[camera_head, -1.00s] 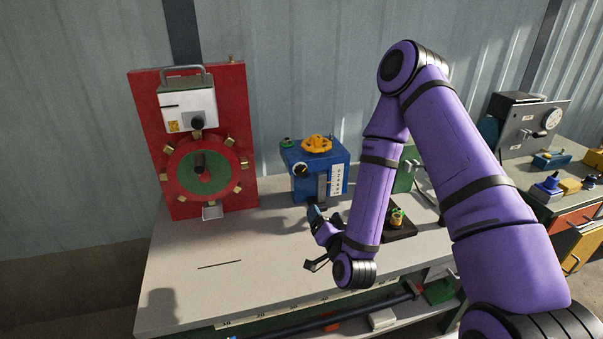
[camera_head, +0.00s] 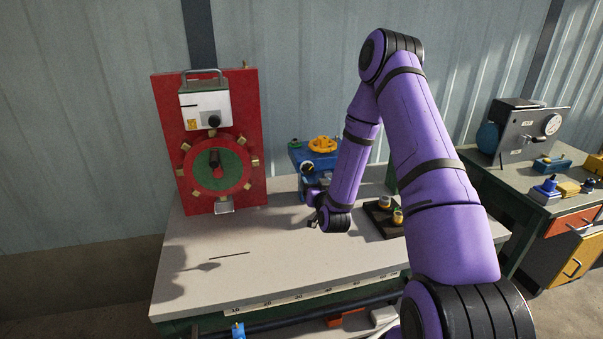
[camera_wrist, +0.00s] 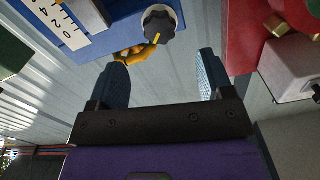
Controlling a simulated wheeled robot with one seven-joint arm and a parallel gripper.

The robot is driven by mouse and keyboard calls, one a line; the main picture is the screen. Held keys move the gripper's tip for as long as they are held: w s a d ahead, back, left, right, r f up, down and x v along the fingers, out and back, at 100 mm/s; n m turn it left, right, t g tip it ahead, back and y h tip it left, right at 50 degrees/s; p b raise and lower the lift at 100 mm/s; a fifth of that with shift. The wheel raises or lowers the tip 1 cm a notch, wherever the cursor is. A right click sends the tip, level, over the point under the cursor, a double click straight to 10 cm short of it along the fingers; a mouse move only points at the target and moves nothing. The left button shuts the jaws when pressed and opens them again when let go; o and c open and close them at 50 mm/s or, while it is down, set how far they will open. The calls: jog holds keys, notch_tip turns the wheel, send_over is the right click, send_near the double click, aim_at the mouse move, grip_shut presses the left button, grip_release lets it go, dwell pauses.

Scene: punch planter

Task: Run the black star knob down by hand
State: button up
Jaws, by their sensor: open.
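A black lobed knob (camera_wrist: 159,24) with a yellow line sits on the face of the blue box in the wrist view. It looks like the star knob. On the blue box (camera_head: 298,156) in the head view, a dark knob (camera_head: 307,168) shows small. My gripper (camera_wrist: 161,76) is open and empty, its two blue-grey fingers apart. The knob shows beyond the fingertips, roughly between their lines, and neither finger touches it. In the head view my arm's end is in front of the blue box and hides part of it; the fingertips are hard to make out there.
An orange handwheel (camera_head: 323,144) tops the blue box. A red panel (camera_head: 164,130) with a white box stands to the left. A dark tray (camera_head: 381,225) with small fittings lies right of my wrist. The bench's front left (camera_head: 190,285) is mostly clear.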

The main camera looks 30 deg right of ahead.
aim_at(309, 171)
jog(key=x, duration=0.8)
jog(key=shift+w+d, duration=0.1)
jog(key=shift+w, duration=0.15)
jog(key=c, duration=0.9)
